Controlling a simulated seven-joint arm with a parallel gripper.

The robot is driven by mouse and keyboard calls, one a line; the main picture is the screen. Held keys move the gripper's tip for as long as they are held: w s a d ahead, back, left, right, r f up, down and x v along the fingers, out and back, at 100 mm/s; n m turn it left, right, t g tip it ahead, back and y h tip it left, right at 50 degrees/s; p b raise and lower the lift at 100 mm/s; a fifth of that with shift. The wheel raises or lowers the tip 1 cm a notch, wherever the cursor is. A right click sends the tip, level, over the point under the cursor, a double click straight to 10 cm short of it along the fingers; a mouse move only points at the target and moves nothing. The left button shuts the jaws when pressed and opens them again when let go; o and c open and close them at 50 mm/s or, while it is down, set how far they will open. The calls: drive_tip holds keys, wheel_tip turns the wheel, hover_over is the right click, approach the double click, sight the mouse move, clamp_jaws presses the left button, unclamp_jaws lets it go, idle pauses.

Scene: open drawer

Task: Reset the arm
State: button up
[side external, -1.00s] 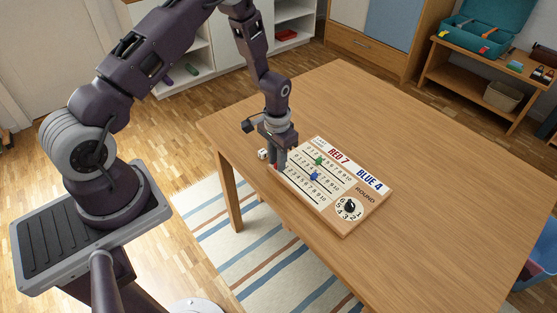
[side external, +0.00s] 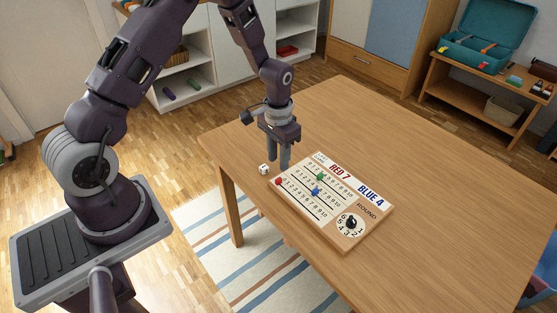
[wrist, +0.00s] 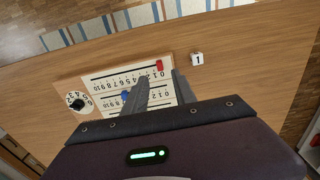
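My gripper (side external: 278,164) is upright above the left end of the scoreboard (side external: 345,240), with its two fingers apart and nothing between them. In the wrist view the open fingers (wrist: 160,80) reach over the same board (wrist: 98,89). A red piece (side external: 278,181) sits at the left end of one number track, just below the fingertips in the side view; it also shows in the wrist view (wrist: 160,66). A green piece (side external: 320,177) and a blue piece (side external: 315,192) sit farther along other tracks. The wrist view does not clearly show the green piece.
A white die (side external: 264,169) lies on the table (side external: 430,190) beside the board, near the table edge. A black knob (side external: 351,222) stands on the board's round dial. The table to the right is clear. A side bench (side external: 480,105) holds a teal case.

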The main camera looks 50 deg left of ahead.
drive_tip(key=s+d+r+t, duration=0.1)
drive_tip(key=s+d+r, duration=0.15)
drive_tip(key=r, duration=0.85)
drive_tip(key=s+d+r+t, duration=0.2)
drive_tip(key=s+r, duration=0.2)
drive_tip(key=r, duration=0.6)
drive_tip(key=s+d+r+t, duration=0.1)
drive_tip(key=s+r, duration=0.3)
drive_tip(key=s, duration=0.5)
drive_tip(key=s+d+r+t, duration=0.1)
drive_tip(key=s+d+r, duration=0.1)
drive_tip(key=s, duration=0.6)
drive_tip(key=shift+s+r+t, duration=0.3)
drive_tip(key=shift+s+r, duration=0.1)
drive_tip(key=shift+r, duration=0.5)
